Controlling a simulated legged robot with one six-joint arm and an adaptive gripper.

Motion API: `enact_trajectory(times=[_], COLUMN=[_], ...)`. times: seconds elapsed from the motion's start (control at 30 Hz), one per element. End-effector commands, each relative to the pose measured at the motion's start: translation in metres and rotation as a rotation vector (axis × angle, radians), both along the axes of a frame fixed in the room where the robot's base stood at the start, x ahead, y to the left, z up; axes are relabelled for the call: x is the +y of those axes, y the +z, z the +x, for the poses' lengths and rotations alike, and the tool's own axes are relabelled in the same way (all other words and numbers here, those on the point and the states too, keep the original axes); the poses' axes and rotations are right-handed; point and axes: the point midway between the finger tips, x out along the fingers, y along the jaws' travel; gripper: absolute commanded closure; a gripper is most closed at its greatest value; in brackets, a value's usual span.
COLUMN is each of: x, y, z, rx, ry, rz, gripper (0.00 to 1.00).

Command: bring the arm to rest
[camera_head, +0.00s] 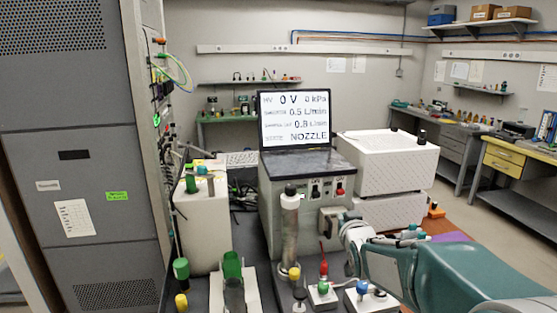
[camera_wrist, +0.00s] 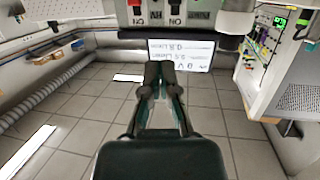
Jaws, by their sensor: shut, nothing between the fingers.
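My arm (camera_head: 425,270), with teal links and pale joints, reaches in from the lower right in the head view, in front of the classifier. My gripper (camera_wrist: 161,75) shows in the wrist view with its two dark fingers close together at the tips, shut and empty. In that view it stands out over the tiled floor, apart from any object. In the head view I cannot clearly make out the fingertips. The classifier (camera_head: 265,195) is a grey box with switches on its front. Its screen (camera_head: 295,118) reads 0 V, 0 kPa and NOZZLE.
A metal cylinder (camera_head: 290,235) with a black cap stands before the classifier. Green tubes (camera_head: 232,268) and small boxes with coloured knobs (camera_head: 323,290) crowd the front. White boxes (camera_head: 390,165) stand behind to the right. A tall grey cabinet (camera_head: 75,150) fills the left. Open floor lies at right.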

Motion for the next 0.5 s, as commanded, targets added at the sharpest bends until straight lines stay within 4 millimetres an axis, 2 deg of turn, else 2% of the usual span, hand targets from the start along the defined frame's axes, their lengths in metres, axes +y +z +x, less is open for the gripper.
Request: enact_trajectory(times=[0.03, 0.2, 0.37, 0.5], x=[-0.001, -0.002, -0.002, -0.001], y=[0.007, 0.007, 0.001, -0.010], z=[-0.018, -0.080, -0.147, -0.210], rx=[0.041, 0.221, 0.391, 0.540], ry=[-0.010, -0.041, -0.058, -0.064], rz=[-0.002, -0.009, -0.008, -0.003], gripper=[1.00, 1.00, 1.00, 1.00])
